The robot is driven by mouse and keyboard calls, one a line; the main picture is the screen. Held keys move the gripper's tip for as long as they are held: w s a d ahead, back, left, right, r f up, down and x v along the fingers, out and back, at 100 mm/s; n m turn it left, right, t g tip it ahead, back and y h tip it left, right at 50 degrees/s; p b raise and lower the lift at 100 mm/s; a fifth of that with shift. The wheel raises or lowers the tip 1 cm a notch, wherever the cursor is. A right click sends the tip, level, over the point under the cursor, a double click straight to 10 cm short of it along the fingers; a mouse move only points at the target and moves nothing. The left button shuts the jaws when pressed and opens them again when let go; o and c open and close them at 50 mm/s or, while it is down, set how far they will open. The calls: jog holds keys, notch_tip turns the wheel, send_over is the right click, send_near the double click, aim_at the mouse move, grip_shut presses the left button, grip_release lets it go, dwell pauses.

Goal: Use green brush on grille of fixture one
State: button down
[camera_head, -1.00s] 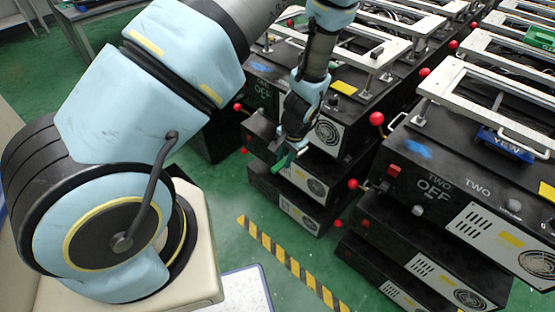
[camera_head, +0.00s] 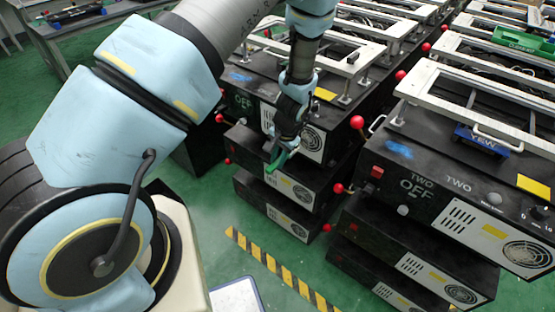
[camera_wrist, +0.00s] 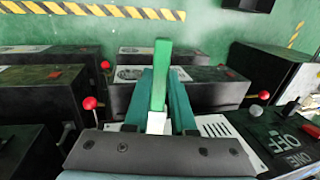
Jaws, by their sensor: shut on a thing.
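My gripper (camera_head: 279,150) is shut on the green brush (camera_head: 277,162), in front of fixture one. In the wrist view the brush (camera_wrist: 161,70) stands between the teal fingers (camera_wrist: 160,108), with a white part at its near end. Fixture one (camera_head: 250,85) is a black box with an OFF label; the wrist view shows its ONE label (camera_wrist: 299,158). Its pale front panel holds the slotted grille (camera_head: 268,117) and a round fan (camera_head: 312,139). My arm covers part of the panel. In the wrist view the grille (camera_wrist: 217,128) shows right of the fingers. Contact between brush and grille cannot be told.
Fixture two (camera_head: 450,190) stands at the right, with a blue YEW block (camera_head: 482,139) on top. Red-knobbed levers (camera_head: 357,122) stick out beside the fixtures. Lower black boxes (camera_head: 285,190) sit below fixture one. Green floor with a striped strip (camera_head: 280,270) is clear in front.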

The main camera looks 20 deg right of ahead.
jog(key=shift+w+d, duration=0.3)
jog(key=shift+d, duration=0.2)
jog(key=shift+w+d, duration=0.25)
jog(key=shift+d, duration=0.25)
dwell(0.3)
jog(key=shift+s, duration=0.1)
